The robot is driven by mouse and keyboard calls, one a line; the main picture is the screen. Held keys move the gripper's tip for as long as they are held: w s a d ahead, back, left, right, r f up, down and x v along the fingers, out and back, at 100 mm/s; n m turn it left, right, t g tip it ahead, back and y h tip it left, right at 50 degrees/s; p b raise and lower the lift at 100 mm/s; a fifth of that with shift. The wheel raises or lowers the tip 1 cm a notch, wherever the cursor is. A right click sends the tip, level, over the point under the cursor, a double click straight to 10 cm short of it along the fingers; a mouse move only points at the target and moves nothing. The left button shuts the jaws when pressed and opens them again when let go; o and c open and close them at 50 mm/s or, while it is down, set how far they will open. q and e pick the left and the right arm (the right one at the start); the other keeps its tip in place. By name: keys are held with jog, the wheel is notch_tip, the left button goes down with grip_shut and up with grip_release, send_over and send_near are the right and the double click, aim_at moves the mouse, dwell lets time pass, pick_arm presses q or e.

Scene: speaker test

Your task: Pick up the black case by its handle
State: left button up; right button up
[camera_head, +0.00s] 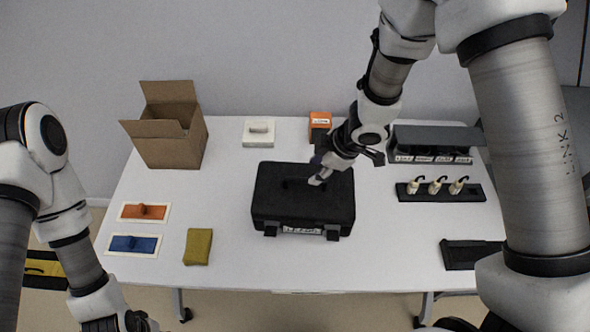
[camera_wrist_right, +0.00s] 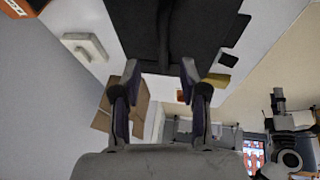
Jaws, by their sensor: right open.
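The black case (camera_head: 275,208) lies flat on the middle of the white table, its latches and label facing me. Its dark handle (camera_head: 292,183) is on the top face, partly hidden by my right gripper (camera_head: 318,178), which is at the right part of the handle. In the right wrist view the case (camera_wrist_right: 215,25) fills the top, and the handle (camera_wrist_right: 163,30) runs as a dark bar ahead of the gap between the open fingers (camera_wrist_right: 160,75). I cannot tell whether they touch it. My left gripper (camera_head: 128,322) is cut off at the bottom edge.
An open cardboard box (camera_head: 172,145) stands back left. A black rack (camera_head: 437,140) and a holder with pale pieces (camera_head: 440,193) stand right. Bare table surrounds the case.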

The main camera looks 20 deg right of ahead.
aim_at(307, 179)
jog(key=f, duration=0.1)
jog(key=a+f, duration=0.1)
jog(key=f, duration=0.1)
jog(key=shift+a, duration=0.15)
jog(key=x, duration=0.4)
jog(key=shift+w+r, duration=0.1)
jog(key=shift+w, duration=0.3)
jog(key=shift+s+r, duration=0.1)
jog(key=shift+s, duration=0.15)
grip_shut()
jog(key=shift+r, duration=0.15)
